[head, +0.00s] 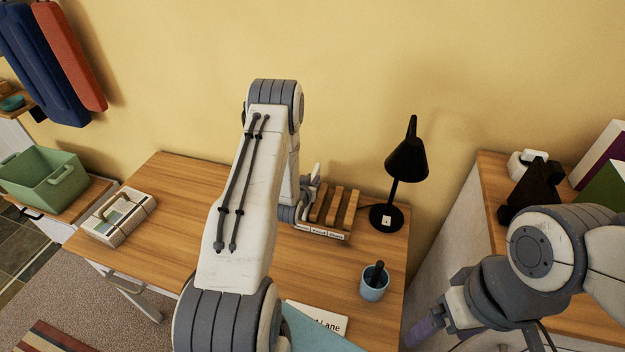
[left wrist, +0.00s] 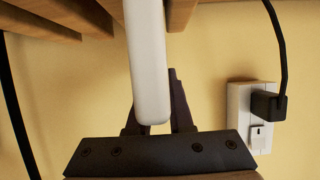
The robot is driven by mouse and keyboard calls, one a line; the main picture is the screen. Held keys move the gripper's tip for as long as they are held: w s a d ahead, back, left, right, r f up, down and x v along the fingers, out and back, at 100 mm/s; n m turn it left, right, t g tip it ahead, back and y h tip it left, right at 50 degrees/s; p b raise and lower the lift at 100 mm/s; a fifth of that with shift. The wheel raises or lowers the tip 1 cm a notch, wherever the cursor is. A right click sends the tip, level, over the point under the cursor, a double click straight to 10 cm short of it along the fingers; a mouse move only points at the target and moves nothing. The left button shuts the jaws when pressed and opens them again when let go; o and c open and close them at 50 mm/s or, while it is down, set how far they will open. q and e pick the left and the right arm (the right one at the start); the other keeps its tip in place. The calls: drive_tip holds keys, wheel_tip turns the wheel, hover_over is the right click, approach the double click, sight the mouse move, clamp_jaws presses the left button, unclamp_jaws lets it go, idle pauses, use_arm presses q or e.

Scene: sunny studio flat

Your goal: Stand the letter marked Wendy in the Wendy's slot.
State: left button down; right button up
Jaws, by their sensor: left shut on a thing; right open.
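My left gripper (head: 304,199) is at the left end of the wooden letter rack (head: 334,206), partly hidden behind my own arm. In the left wrist view the gripper (left wrist: 152,102) is shut on a white letter (left wrist: 149,55), seen edge-on between the fingers. Its far end reaches up among the rack's wooden dividers (left wrist: 75,15). A small white piece of it shows above the gripper in the head view. I cannot tell which slot it is over or how deep it is. The rack's front name labels are too small to read surely. My right gripper (head: 432,328) is open, low at the right.
A white letter ending in "Lane" (head: 325,318) lies at the front by a teal sheet (head: 310,335). A wall socket (left wrist: 240,105) is behind.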

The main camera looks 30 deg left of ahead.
use_arm(q)
drive_tip(key=shift+f+b, duration=0.7)
drive_tip(key=shift+f, duration=0.1)
drive_tip(key=c, duration=0.7)
unclamp_jaws()
drive_tip(key=shift+c, duration=0.2)
drive_tip(key=shift+p+v, duration=0.7)
drive_tip(key=shift+v, duration=0.8)
drive_tip(key=shift+p+v, duration=0.75)
drive_tip(key=shift+v, duration=1.8)
drive_tip(key=shift+w+d, duration=0.1)
